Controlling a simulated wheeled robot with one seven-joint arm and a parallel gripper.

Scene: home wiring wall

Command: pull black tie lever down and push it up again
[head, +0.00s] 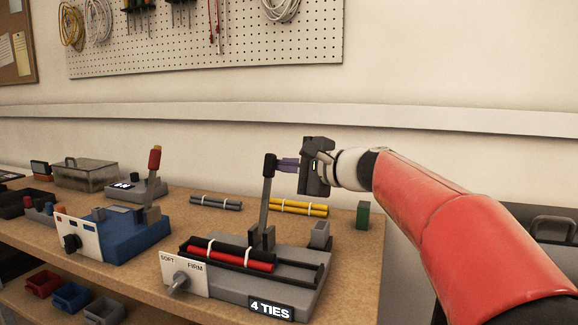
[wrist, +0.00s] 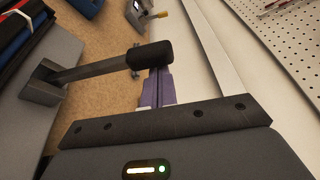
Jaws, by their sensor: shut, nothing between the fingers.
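The black tie lever (head: 265,190) stands upright on the grey tie machine (head: 285,285), with a black grip (head: 270,165) at its top. In the wrist view the lever's grey rod (wrist: 95,70) runs to its black grip (wrist: 151,56). My gripper (head: 281,164) is shut and empty, to the right of the grip at about its height. In the wrist view the purple fingers (wrist: 157,85) end close beside the grip; I cannot tell whether they touch it. A red bundle (head: 232,258) with white ties lies in the machine's black trough.
A blue machine (head: 125,232) with a red-tipped lever stands to the left. Grey bundles (head: 216,202), yellow bundles (head: 298,207) and a green block (head: 363,215) lie behind. A soft/firm knob (head: 179,283) is at the machine's front. The wall is close behind the bench.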

